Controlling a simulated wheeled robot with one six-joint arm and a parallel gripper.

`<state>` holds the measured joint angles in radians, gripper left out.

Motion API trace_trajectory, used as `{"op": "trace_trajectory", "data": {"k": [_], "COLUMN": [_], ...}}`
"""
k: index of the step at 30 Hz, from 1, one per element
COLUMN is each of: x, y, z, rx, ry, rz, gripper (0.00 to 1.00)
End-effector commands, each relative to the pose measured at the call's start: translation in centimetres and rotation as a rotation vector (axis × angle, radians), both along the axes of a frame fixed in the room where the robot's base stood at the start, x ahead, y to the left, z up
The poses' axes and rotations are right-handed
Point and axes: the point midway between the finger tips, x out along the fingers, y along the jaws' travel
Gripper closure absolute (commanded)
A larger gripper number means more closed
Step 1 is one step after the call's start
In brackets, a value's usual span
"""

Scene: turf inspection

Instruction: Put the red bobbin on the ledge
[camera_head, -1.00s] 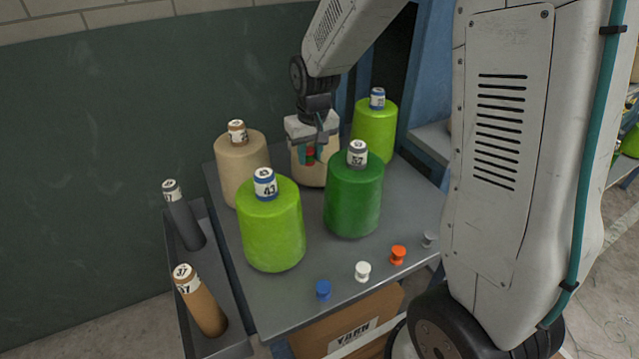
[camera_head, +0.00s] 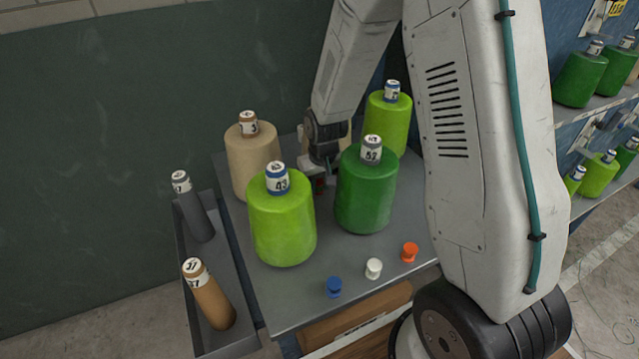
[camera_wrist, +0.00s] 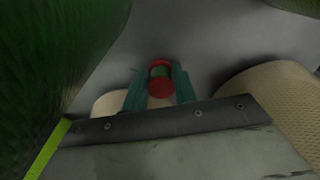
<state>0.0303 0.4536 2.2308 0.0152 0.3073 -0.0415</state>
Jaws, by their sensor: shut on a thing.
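The red bobbin (camera_wrist: 160,80) has red flanges and a green middle. In the wrist view it is between the two teal fingers of my gripper (camera_wrist: 160,88), which is shut on it. In the head view my gripper (camera_head: 319,180) is low among the yarn cones, and only a bit of red bobbin (camera_head: 319,185) shows. I cannot tell whether the bobbin touches the grey table top (camera_head: 300,302). No surface is clearly marked as the ledge; a narrow grey trough (camera_head: 220,335) runs along the table's left side.
A dark green cone (camera_head: 366,195) stands close right of my gripper, a lime cone (camera_head: 282,225) in front left, a beige cone (camera_head: 252,160) left and another lime cone (camera_head: 388,125) behind. Blue (camera_head: 334,287), white (camera_head: 373,268) and orange (camera_head: 409,252) bobbins line the front edge.

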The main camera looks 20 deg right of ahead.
Motion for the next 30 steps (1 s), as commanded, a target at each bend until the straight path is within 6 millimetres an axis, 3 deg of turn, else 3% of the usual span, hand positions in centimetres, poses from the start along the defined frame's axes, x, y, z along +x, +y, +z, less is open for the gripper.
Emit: {"op": "trace_trajectory", "data": {"k": [8,9,11,12,23,30], "x": [0.0,0.0,0.0,0.0,0.0,-0.6], "y": [0.0,0.0,0.0,0.0,0.0,0.0], "z": [-0.1,-0.2,-0.2,-0.2,0.5,4.9], "rx": [0.0,0.0,0.0,0.0,0.0,0.0], "ry": [0.0,0.0,0.0,0.0,-0.002,-0.006], "rz": [0.0,0.0,0.0,0.0,0.0,0.0], "gripper": [0.94,0.7,0.53,0.51,0.51,0.51]}}
